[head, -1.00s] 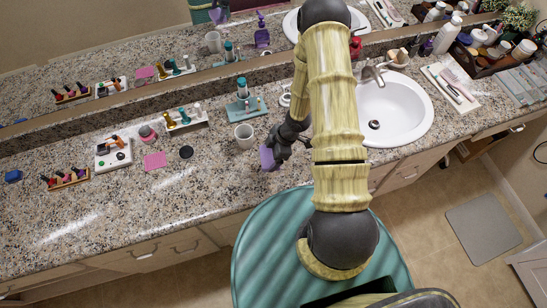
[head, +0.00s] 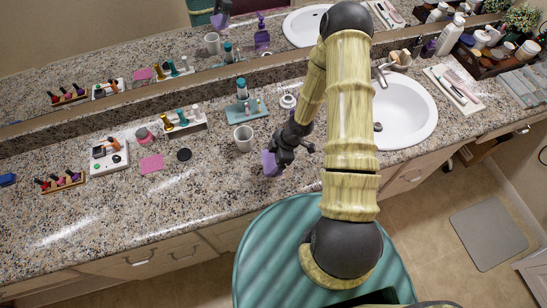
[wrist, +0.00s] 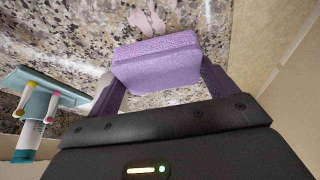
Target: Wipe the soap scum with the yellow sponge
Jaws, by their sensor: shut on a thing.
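My gripper (head: 277,158) is shut on a purple sponge (head: 269,164) above the counter's front part, left of the sink. In the wrist view the block-shaped sponge (wrist: 158,62) sits between the two fingers. It looks purple; I see no yellow sponge. A pale pinkish smear (wrist: 148,20), perhaps the soap scum, lies on the speckled counter just beyond the sponge in the wrist view. I cannot make the smear out in the head view. I cannot tell whether the sponge touches the counter.
The sink (head: 405,115) is to the right. A pink square (head: 151,164) and a dark disc (head: 184,155) lie farther left.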

